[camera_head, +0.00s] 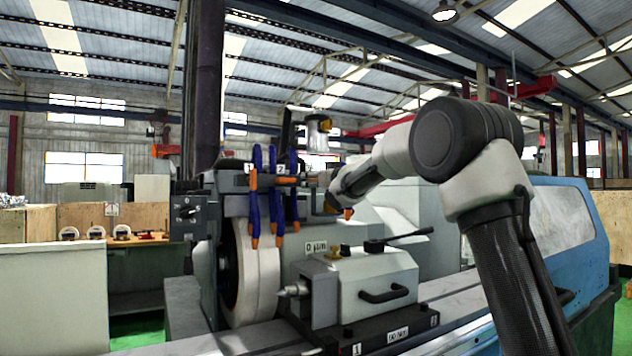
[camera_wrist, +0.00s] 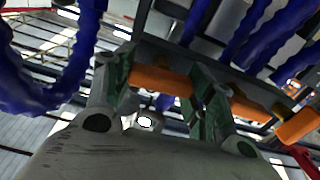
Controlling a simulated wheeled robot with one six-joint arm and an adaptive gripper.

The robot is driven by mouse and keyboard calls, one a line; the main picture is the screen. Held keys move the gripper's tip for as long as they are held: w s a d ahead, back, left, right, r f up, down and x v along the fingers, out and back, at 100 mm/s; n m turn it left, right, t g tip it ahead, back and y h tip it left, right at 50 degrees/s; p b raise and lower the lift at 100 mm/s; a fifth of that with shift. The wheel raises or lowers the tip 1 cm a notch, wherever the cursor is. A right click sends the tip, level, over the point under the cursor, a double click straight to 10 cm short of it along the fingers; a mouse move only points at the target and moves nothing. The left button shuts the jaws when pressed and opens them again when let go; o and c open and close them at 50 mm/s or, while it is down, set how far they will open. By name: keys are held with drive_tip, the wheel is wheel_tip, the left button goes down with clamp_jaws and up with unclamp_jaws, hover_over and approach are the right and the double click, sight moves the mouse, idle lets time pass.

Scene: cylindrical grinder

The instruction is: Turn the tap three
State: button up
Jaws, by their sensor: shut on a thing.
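My gripper (camera_wrist: 163,84) has its two green-padded fingers on either side of an orange tap handle (camera_wrist: 158,78) in the wrist view, and is shut on it. In the head view my gripper (camera_head: 331,192) is at the right end of the hose bar, above the grinding wheel, and largely hides this tap. The other orange taps sit to its left above the blue hoses (camera_head: 274,190), near a label reading 2 (camera_head: 281,168). I cannot read the number of the tap in my grip.
Blue hoses with orange nozzles hang close to my gripper, beside the pale grinding wheel (camera_head: 262,268). A grey headstock (camera_head: 365,283) with a black handle and a lever stands below. A blue machine cover (camera_head: 565,215) is at right. A workbench with gauges (camera_head: 95,232) stands far left.

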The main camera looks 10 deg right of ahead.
drive_tip(key=n, duration=0.3)
drive_tip(key=shift+n, duration=0.4)
drive_tip(key=n, duration=0.4)
drive_tip(key=shift+a+f+n, duration=0.1)
drive_tip(key=shift+n, duration=0.2)
drive_tip(key=n, duration=0.4)
drive_tip(key=shift+f+n, duration=0.1)
drive_tip(key=shift+n, duration=0.2)
drive_tip(key=shift+a+f+n, duration=0.1)
drive_tip(key=shift+n, duration=2)
drive_tip(key=o, duration=1)
drive_tip(key=shift+s, duration=0.1)
